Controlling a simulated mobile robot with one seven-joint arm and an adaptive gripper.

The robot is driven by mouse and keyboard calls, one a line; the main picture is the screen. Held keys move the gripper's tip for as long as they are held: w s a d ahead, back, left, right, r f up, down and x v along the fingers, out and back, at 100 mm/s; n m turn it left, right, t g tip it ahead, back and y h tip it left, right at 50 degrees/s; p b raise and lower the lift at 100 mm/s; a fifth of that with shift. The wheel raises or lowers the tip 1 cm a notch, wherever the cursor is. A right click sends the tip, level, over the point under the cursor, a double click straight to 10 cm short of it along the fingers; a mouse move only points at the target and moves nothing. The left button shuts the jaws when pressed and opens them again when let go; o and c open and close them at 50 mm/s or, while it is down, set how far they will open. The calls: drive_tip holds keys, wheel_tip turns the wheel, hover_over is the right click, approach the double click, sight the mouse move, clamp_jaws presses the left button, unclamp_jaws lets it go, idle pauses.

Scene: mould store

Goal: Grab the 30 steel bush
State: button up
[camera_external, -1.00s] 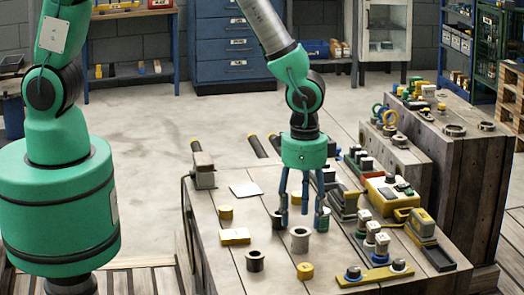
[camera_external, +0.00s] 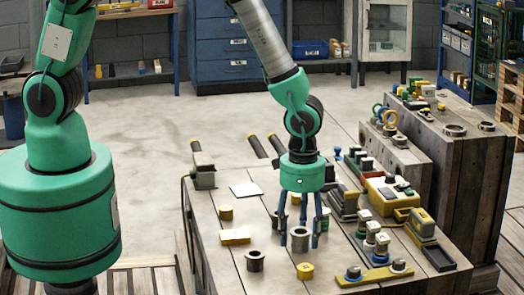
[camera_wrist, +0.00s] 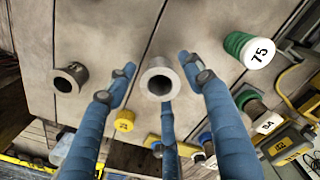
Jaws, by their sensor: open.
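A light grey steel bush (camera_external: 301,238) stands upright on the wooden bench top; it also shows in the wrist view (camera_wrist: 160,80), where I look down into its open bore. I cannot read a 30 on it. My gripper (camera_external: 299,247) points down over this bush with its blue fingers spread around it. In the wrist view the fingers stay apart from the bush, with gaps on both sides. A darker steel bush (camera_external: 255,261) stands to the left, outside the fingers, and shows in the wrist view too (camera_wrist: 70,78).
A small yellow piece (camera_external: 305,272) stands close in front of the bush. A yellow block (camera_external: 235,237) lies left. The bench between is mostly clear.

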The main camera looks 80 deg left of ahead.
idle(0.6)
clamp_jaws()
drive_tip(key=shift+r, duration=0.5)
drive_tip(key=r, duration=0.1)
drive_tip(key=r+p, duration=0.1)
drive_tip(key=shift+s+a+r, duration=0.1)
drive_tip(key=shift+s+r, duration=0.15)
drive_tip(key=shift+r, duration=0.15)
drive_tip(key=s+a+p, duration=0.1)
drive_tip(key=s, duration=0.3)
drive_tip(key=s+a, duration=0.2)
drive_tip(key=s, duration=0.3)
drive_tip(key=s+a+r+p, duration=0.1)
drive_tip(key=s+a, duration=0.1)
drive_tip(key=s, duration=0.3)
drive_tip(key=shift+s+a+p, duration=0.1)
drive_tip(key=shift+s+p, duration=0.15)
drive_tip(key=shift+p, duration=0.1)
